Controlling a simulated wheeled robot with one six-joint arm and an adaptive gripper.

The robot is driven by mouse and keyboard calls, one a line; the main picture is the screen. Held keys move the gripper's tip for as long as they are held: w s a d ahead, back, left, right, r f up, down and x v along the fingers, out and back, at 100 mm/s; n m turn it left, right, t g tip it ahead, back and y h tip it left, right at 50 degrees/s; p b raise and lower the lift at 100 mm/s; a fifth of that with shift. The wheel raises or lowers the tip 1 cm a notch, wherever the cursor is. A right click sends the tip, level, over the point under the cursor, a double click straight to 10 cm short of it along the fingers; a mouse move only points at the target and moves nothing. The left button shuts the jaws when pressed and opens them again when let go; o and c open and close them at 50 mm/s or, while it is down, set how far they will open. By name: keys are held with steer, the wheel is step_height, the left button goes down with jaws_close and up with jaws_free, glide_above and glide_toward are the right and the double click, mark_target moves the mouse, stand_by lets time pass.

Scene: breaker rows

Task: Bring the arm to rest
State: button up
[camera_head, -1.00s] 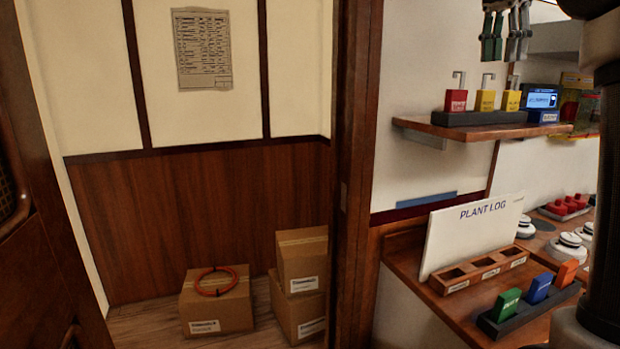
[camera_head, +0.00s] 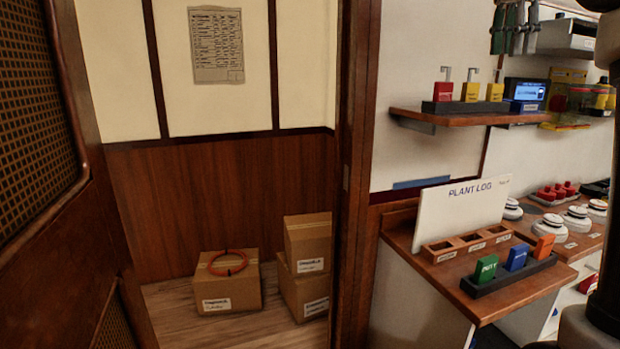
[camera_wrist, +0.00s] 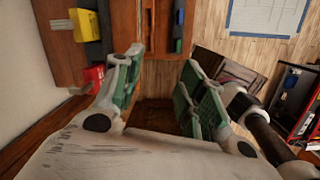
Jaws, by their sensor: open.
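My gripper (camera_head: 515,28) shows at the top right of the head view. It points down above the wall shelf, and its upper part is cut off by the picture edge. In the wrist view my gripper (camera_wrist: 160,92) has its two green-padded fingers spread apart with nothing between them. A dark upright arm part of mine covers the right edge of the head view.
The wall shelf (camera_head: 465,120) holds a red padlock (camera_head: 444,91), two yellow ones and a blue-screened device (camera_head: 525,91). Below stand the plant log board (camera_head: 455,215) and a rack of coloured tags (camera_head: 508,279). Cardboard boxes (camera_head: 229,291) lie beyond the doorway.

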step_height(320, 180, down, 14)
steer(key=a+m+t, duration=0.1)
steer(key=a+m, duration=0.1)
steer(key=m, duration=1)
steer(key=s+a+f+m+t, duration=0.1)
steer(key=s+f+m, duration=0.2)
steer(key=s+f, duration=0.5)
steer(key=s+a+f+m+t+y, duration=0.1)
steer(key=s+f+m, duration=0.3)
steer(key=s, duration=1.2)
step_height(320, 180, down, 4)
steer(key=shift+a+f, duration=0.1)
steer(key=shift+a, duration=0.15)
steer(key=shift+s+a, duration=0.1)
steer(key=shift+c, duration=0.6)
